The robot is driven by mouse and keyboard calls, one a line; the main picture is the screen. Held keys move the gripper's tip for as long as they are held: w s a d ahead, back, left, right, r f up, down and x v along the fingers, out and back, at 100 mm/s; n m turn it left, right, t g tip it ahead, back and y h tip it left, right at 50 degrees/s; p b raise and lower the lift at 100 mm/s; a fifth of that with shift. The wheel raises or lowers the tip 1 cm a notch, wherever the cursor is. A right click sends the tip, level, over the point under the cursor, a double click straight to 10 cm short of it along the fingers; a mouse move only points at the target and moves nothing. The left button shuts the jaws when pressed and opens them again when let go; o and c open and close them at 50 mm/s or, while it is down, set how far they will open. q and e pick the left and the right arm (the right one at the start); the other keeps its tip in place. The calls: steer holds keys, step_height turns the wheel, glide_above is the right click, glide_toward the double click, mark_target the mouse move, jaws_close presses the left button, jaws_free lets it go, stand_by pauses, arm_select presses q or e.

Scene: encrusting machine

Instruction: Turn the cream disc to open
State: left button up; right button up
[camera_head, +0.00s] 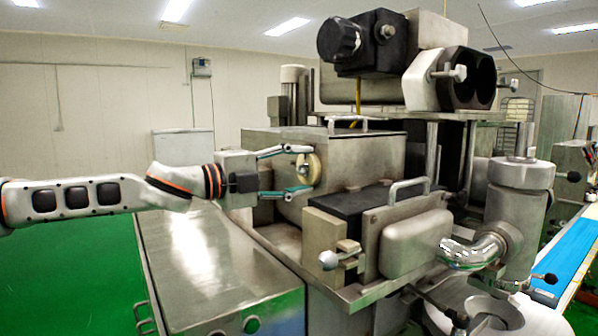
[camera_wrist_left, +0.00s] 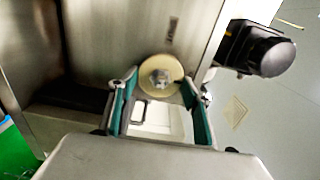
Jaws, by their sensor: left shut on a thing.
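The cream disc (camera_head: 315,169) is a round, pale knob with a metal hub on the front wall of the steel box of the machine (camera_head: 350,155). In the left wrist view the disc (camera_wrist_left: 161,68) faces me, flat against the steel wall. My left gripper (camera_head: 306,169) reaches it from the left, with one finger above and one below. In the wrist view the green-padded fingers (camera_wrist_left: 160,82) stand on both sides of the disc, and the gripper is shut on it. The exact pad contact is hard to see. My right gripper is not in view.
A steel cabinet (camera_head: 215,265) lies below my left arm. A black block and a steel cover with a handle (camera_head: 408,188) stand right of the disc. A blue conveyor (camera_head: 572,260) is at the far right.

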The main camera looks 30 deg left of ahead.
arm_select(q)
steer(key=o, duration=1.1)
steer(key=shift+s, duration=0.1)
steer(key=shift+s+a+r, duration=0.15)
steer(key=shift+s+a, duration=0.1)
steer(key=shift+s, duration=0.25)
steer(key=v, duration=1)
steer(key=shift+s+a, duration=0.15)
steer(key=shift+s, duration=0.15)
steer(key=shift+s+f, duration=0.1)
steer(key=shift+f, duration=0.15)
